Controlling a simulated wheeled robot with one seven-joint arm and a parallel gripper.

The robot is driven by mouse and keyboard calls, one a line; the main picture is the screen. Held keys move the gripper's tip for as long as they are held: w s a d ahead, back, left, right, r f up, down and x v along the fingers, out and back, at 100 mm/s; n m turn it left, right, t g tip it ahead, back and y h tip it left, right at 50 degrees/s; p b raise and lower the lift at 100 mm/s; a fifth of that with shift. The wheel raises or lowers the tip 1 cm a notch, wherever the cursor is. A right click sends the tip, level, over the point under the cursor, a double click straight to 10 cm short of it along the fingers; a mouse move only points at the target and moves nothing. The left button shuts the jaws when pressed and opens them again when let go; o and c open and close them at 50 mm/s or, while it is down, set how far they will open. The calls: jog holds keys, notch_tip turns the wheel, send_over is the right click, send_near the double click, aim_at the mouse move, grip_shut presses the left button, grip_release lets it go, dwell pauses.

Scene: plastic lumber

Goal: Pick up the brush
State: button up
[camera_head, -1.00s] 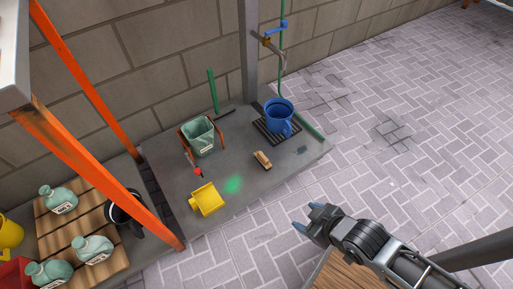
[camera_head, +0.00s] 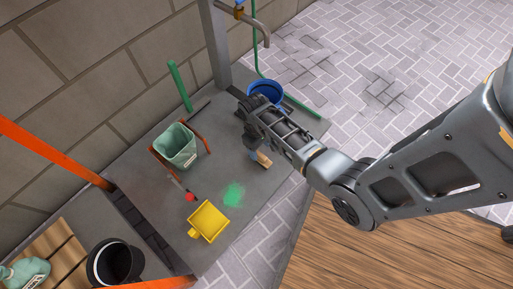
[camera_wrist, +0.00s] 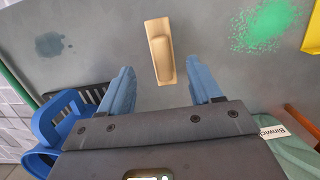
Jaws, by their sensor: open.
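The brush (camera_wrist: 160,50) is a tan wooden block on the grey slab. In the wrist view it lies just beyond and between my open fingertips. In the head view the brush (camera_head: 265,160) is partly hidden by my gripper (camera_head: 252,150). In the wrist view the two blue fingers of my gripper (camera_wrist: 160,82) are apart, with nothing between them. The brush's underside is hidden.
A blue bucket (camera_head: 266,92) stands behind my gripper, under a tap. A green bucket (camera_head: 175,147), a yellow dustpan-like piece (camera_head: 209,221) and a green powder patch (camera_head: 233,194) are to the left. A black bucket (camera_head: 116,265) stands at lower left.

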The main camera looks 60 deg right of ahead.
aim_at(260, 154)
jog(key=f+b, duration=0.1)
jog(key=f, duration=0.1)
jog(key=f+b, duration=0.3)
jog(key=f, duration=0.1)
jog(key=shift+s+a+f, duration=0.25)
jog(key=shift+f, duration=0.15)
jog(key=shift+r, duration=0.1)
jog(key=shift+c, duration=0.3)
jog(key=c, duration=1)
jog(key=shift+r, duration=0.1)
notch_tip(260, 154, up, 5)
jog(key=p, duration=0.3)
jog(key=shift+p, duration=0.3)
jog(key=s+d+r+p, duration=0.1)
jog(key=s+d+r, duration=0.1)
jog(key=s, duration=0.1)
jog(key=s+d+r+p, duration=0.2)
jog(key=s+d, duration=0.1)
jog(key=s+d+r+p, duration=0.1)
jog(key=s+d, duration=0.1)
jog(key=s, duration=0.1)
jog(key=shift+s+d+r+p, duration=0.1)
jog(key=shift+d+r+p, duration=0.05)
jog(key=shift+r+p, duration=0.2)
